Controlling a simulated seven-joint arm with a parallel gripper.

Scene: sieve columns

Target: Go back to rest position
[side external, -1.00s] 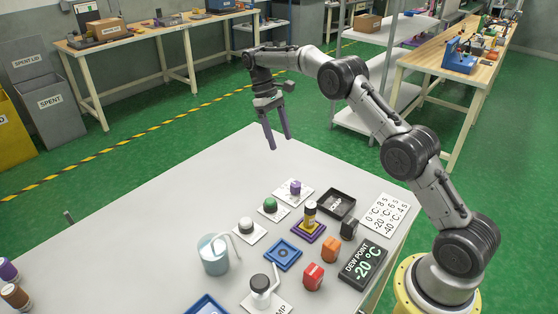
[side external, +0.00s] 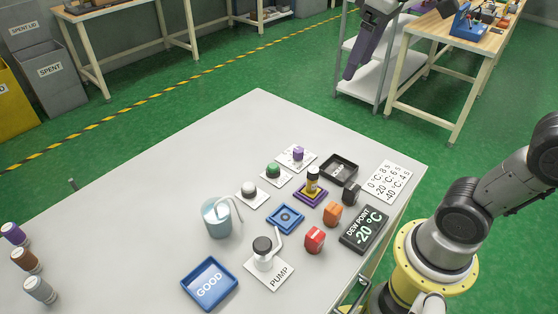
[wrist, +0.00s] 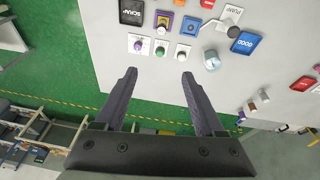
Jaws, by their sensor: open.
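My gripper (side external: 352,70) is at the top of the side external view, high and beyond the far right side of the grey table (side external: 130,200). Its upper part is cut off by the frame. In the wrist view my gripper (wrist: 158,73) has its two dark fingers wide apart with nothing between them. The fingers are clear of the table. My arm leaves the side external view at the right edge, so its middle links are hidden.
The table holds a blue GOOD tray (side external: 209,284), a pump (side external: 264,256), a glass jar (side external: 217,219), a black SCRAP tray (side external: 338,170), a dew point display (side external: 363,230) and several vials at left (side external: 26,259). A shelf rack (side external: 370,85) stands behind my gripper.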

